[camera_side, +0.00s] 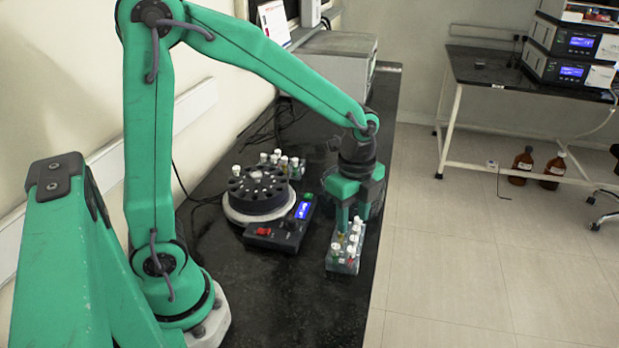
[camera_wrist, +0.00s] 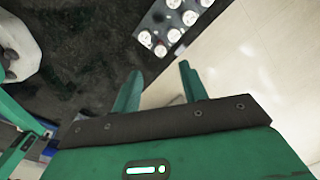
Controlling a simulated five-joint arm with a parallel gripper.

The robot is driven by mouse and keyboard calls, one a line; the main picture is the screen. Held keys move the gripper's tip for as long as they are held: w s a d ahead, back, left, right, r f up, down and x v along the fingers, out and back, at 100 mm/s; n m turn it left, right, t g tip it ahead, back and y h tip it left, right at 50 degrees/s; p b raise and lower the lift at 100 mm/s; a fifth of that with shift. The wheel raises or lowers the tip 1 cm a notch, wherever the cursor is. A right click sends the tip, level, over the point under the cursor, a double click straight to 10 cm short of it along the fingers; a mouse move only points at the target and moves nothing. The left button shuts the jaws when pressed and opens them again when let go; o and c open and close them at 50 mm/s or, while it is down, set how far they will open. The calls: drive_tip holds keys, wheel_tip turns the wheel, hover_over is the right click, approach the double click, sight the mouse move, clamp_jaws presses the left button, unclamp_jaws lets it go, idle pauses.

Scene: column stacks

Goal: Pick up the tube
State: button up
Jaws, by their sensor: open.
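Several tubes (camera_side: 352,239) with white caps stand in a clear rack (camera_side: 343,266) near the right edge of the black bench. The same rack's white tube caps (camera_wrist: 190,18) show at the top of the wrist view. My gripper (camera_side: 347,218) points down at the far end of this rack, close to the tubes. In the wrist view my gripper (camera_wrist: 158,78) has its two green fingers apart with nothing between them. The rack lies beyond the fingertips in that view. I cannot tell from the side view whether a finger touches a tube.
A round dark carousel (camera_side: 258,190) on a white base stands left of the rack, with a control box (camera_side: 285,228) with a blue screen beside it. More capped tubes (camera_side: 290,165) stand behind it. The bench front is clear; its right edge drops to the floor.

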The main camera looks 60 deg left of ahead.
sight(352, 249)
drive_tip(key=shift+w+d+f+m, duration=0.15)
drive_tip(key=shift+w+f+m, duration=0.15)
drive_tip(key=shift+f+m, duration=0.3)
drive_tip(key=shift+f, duration=0.15)
drive_tip(key=shift+s+f, duration=0.15)
drive_tip(key=shift+f, duration=3.65)
drive_tip(key=shift+c, duration=0.2)
clamp_jaws()
